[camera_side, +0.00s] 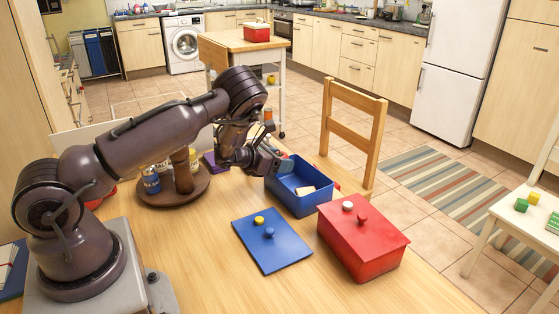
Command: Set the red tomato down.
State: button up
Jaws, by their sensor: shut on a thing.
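My gripper (281,163) points down and right, just above the far left rim of the open blue box (311,205). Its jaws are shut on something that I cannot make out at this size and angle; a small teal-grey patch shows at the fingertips. I cannot pick out a red tomato anywhere with certainty. A pale beige block (305,191) lies inside the blue box.
A blue lid (262,252) with a yellow piece on it lies in front of the blue box. A closed red box (362,245) stands to the right. A round wooden stand (170,197) with jars is left of my gripper. A chair (352,120) stands behind.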

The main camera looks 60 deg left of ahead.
jog(key=shift+f, duration=0.45)
jog(key=o, duration=1)
jog(key=shift+c, duration=0.2)
